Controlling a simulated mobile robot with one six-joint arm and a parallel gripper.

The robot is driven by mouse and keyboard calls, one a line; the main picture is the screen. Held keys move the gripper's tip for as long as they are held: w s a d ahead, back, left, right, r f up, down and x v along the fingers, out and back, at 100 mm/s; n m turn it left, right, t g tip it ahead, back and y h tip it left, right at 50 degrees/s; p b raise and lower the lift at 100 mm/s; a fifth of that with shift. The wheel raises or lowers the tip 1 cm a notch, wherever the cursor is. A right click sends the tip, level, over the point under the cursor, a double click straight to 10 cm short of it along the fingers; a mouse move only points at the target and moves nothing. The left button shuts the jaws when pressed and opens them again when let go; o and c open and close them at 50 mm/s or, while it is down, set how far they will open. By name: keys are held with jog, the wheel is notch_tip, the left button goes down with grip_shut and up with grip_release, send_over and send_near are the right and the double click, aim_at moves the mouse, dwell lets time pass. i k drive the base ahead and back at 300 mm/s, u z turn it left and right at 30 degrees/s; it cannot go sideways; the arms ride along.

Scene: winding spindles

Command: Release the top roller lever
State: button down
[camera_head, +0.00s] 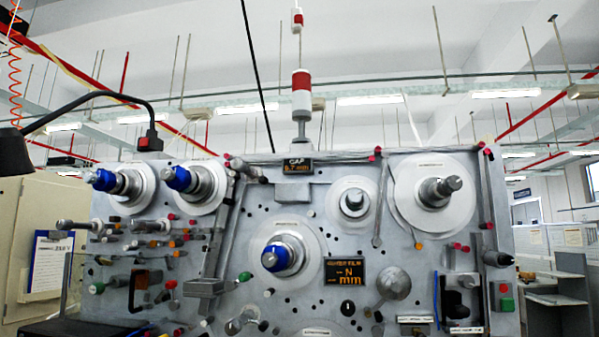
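A grey winding machine panel (330,215) fills the lower middle of the view. It carries several metal spindles on round discs. On the left side, short horizontal rollers (150,226) stick out among small red and orange knobs. Slim upright bars with red ends stand at the centre right (381,200) and at the right edge (490,195). I cannot tell which part is the top roller lever. My gripper and arm are not in view.
Two blue-cored spindles (180,179) sit at the upper left, another (277,257) in the middle. A black lamp arm (95,97) reaches in from the left. A red-and-white signal light (302,95) stands on top. A grey cabinet (555,290) is at the right.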

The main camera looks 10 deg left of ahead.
aim_at(263, 180)
jog(key=z, duration=0.05)
jog(key=k, duration=0.25)
jog(key=z, duration=1.85)
jog(key=k, duration=1.5)
jog(key=u, duration=1.9)
jog(key=i, duration=1)
jog(key=z, duration=0.05)
